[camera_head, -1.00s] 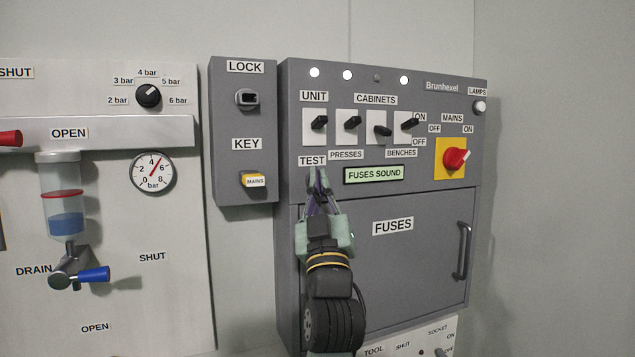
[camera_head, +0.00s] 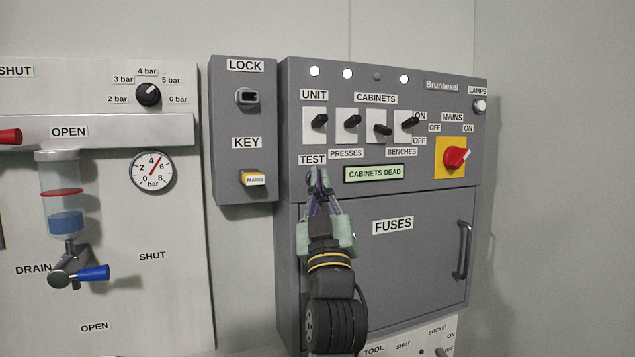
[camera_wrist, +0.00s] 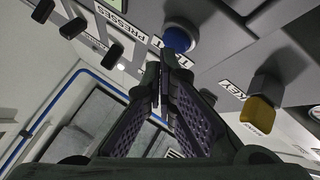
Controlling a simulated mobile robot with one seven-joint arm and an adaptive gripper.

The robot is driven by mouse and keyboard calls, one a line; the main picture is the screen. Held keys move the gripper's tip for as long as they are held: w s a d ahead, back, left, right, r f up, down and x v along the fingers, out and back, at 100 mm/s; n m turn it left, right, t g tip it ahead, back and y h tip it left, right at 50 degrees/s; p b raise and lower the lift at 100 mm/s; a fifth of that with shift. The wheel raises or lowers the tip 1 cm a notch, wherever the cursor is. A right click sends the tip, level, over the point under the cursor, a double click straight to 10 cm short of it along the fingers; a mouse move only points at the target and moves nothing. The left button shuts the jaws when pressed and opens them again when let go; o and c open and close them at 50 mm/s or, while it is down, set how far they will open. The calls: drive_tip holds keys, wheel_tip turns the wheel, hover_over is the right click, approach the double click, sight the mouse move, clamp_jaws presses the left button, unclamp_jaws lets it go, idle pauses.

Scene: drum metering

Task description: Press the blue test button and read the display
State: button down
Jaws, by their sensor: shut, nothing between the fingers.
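The grey Brunhexel panel (camera_head: 385,205) hangs on the wall. My gripper (camera_head: 316,172) is shut and empty, its tips just under the TEST label (camera_head: 312,160). The blue test button (camera_wrist: 178,40) shows in the wrist view just beyond my fingertips (camera_wrist: 154,72); I cannot tell whether they touch it. My gripper hides the button in the head view. The green display (camera_head: 374,173) to the right of the fingertips reads "CABINETS DEAD".
Several switches (camera_head: 350,123) sit above the display, with the red MAINS knob (camera_head: 456,158) at right. The FUSES door (camera_head: 400,260) is closed below. A lock box (camera_head: 245,120) stands left, with a yellow-topped MAINS key tag (camera_head: 252,178). One top lamp (camera_head: 377,77) is dark.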

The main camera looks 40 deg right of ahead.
drive_tip(key=shift+s+a, duration=0.1)
drive_tip(key=shift+s, duration=0.25)
drive_tip(key=s, duration=0.2)
drive_tip(key=s+a, duration=0.1)
drive_tip(key=s, duration=0.2)
drive_tip(key=shift+b, duration=0.4)
drive_tip(key=shift+w+a, duration=0.15)
idle(0.5)
